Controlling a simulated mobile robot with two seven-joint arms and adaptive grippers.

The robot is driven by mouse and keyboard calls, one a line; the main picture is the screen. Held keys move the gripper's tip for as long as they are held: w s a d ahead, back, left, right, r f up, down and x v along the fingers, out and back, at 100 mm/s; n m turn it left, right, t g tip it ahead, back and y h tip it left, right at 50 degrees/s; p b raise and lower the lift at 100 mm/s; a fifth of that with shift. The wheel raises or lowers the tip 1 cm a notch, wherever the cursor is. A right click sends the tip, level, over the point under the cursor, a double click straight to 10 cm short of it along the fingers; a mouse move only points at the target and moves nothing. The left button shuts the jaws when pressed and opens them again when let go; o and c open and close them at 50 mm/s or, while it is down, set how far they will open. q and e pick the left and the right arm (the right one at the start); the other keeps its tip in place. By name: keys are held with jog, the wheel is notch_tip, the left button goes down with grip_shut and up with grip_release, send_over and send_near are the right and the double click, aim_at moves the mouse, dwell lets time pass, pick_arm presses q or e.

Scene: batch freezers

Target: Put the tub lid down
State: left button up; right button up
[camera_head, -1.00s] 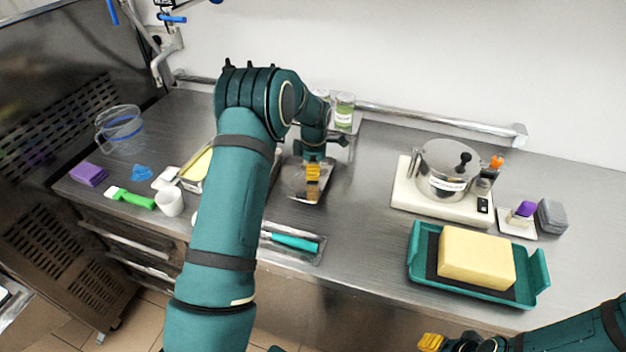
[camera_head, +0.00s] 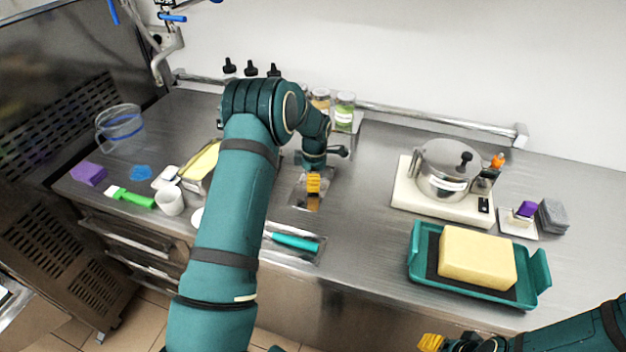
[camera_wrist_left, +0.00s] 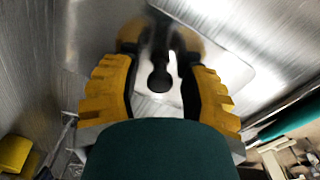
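The tub lid (camera_head: 299,198) is a shiny steel plate. It appears to lie flat on the counter, below my left gripper (camera_head: 313,186). In the left wrist view the lid (camera_wrist_left: 222,62) has a dark round knob (camera_wrist_left: 160,78). The yellow fingers of the left gripper (camera_wrist_left: 160,85) stand on either side of the knob, with a visible gap at each side. The steel tub with pale yellow contents (camera_head: 201,160) is left of the lid, partly behind my left arm. My right gripper (camera_head: 432,342) shows only a yellow finger at the bottom edge.
A teal-handled tool (camera_head: 295,242) lies in front of the lid. Jars (camera_head: 345,108) stand behind it. A steel pot (camera_head: 447,172) on a scale and a teal tray (camera_head: 540,270) with a yellow block are at the right. Bare counter lies between the lid and the scale.

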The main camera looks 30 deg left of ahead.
pick_arm(q)
jog(key=shift+r, duration=0.15)
notch_tip(320, 180, up, 12)
jog(key=shift+d+p, duration=0.2)
jog(key=shift+p, duration=0.15)
dwell(0.6)
